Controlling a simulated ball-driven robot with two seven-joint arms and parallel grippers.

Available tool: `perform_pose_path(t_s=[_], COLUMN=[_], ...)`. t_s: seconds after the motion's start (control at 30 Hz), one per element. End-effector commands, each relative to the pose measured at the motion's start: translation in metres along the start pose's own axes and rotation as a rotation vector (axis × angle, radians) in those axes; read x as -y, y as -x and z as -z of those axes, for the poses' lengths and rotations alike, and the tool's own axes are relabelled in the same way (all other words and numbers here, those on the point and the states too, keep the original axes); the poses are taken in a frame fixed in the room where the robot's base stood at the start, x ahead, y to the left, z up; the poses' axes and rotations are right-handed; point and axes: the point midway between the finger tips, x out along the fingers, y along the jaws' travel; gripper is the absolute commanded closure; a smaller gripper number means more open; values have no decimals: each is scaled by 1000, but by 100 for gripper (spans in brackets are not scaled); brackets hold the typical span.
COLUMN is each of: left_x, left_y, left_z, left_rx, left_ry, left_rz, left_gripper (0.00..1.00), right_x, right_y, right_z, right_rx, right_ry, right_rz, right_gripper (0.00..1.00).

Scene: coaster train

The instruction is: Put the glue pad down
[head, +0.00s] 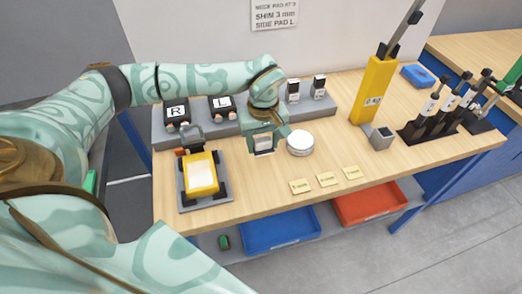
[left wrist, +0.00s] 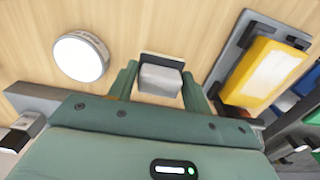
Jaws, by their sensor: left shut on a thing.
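My left gripper (head: 263,150) is over the wooden table, shut on a small pale grey block with a dark edge, which I take to be the glue pad (head: 263,143). In the left wrist view the glue pad (left wrist: 160,79) sits between the two fingers of the left gripper (left wrist: 159,82). The wood is close beneath it; I cannot tell whether it touches. My right gripper is not in view.
A round white-topped tin (head: 300,142) stands just right of the gripper. A yellow block on a grey plate (head: 187,201) lies to the left. Grey shelf blocks (head: 163,137) stand behind. Three small labelled yellow pieces (head: 327,179) lie near the front edge. Bare wood (head: 250,185) lies in front.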

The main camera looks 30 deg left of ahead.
Motion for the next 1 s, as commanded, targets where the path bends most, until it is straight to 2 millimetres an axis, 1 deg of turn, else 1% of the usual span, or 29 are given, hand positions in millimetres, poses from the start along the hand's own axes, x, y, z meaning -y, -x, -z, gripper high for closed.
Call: perform_pose_path(t_s=[0.03, 0.27, 0.33, 0.43, 0.5, 0.73, 0.87, 0.9, 0.93, 0.97, 1.0], left_x=[0, -1, 0, 1, 0, 0, 0, 0, 0, 0, 0], left_y=[-9, -22, -31, -51, -58, -57, -60, -60, -60, -60, -60], left_z=[5, 18, 24, 22, 22, 22, 22, 22, 22, 22, 22], left_rx=[1, 0, 1, 4, 2, -1, -1, -1, -1, -1, -1], left_ry=[1, -1, -1, -1, -2, -3, -3, -3, -3, -3, -3], left_rz=[1, -1, 1, 3, 1, -1, -1, -1, -1, -1, -1], left_gripper=[69, 69, 69, 69, 69, 69, 69, 42, 34, 29, 29], right_x=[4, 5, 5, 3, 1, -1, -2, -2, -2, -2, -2], right_y=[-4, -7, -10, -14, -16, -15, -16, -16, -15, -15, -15], right_z=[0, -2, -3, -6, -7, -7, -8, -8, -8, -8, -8], right_rx=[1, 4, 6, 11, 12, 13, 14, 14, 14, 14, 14], right_ry=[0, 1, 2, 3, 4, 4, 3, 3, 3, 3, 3], right_rz=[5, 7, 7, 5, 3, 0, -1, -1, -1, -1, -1], right_gripper=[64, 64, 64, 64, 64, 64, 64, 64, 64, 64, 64])
